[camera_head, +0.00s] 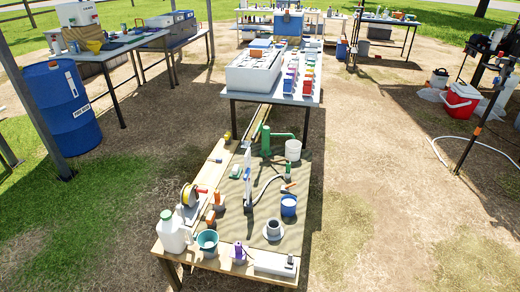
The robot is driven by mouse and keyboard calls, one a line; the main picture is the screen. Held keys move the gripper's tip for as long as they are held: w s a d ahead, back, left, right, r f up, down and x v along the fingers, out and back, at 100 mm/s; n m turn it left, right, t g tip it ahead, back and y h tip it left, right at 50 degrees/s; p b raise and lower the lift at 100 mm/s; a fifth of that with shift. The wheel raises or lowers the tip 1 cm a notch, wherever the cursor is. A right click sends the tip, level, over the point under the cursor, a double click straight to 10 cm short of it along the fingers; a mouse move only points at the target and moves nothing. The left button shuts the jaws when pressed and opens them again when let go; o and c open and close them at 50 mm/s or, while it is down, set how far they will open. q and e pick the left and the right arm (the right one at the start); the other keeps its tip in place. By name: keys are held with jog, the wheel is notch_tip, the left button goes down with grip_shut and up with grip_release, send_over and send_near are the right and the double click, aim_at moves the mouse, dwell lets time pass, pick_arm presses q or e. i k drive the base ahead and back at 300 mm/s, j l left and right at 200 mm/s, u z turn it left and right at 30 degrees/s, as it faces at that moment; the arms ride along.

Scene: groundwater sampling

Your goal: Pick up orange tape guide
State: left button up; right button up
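Small orange pieces stand on the near wooden table (290,231). One orange piece (210,217) is beside the yellow tape reel (188,196), near the table's left edge. Another orange piece (218,198) is just behind it. A third, thin orange piece (288,186) lies farther right, behind the blue cup. They are too small for me to tell which one is the tape guide. Neither of my grippers shows in the head view.
A white jug (173,233), a teal bucket (207,241), a purple bottle (239,253) and a white box (275,264) line the near edge. A blue cup (289,206) and a green hand pump (266,140) stand farther back. Open ground lies right of the table.

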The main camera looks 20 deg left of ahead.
aim_at(217, 199)
jog(key=u, duration=1.15)
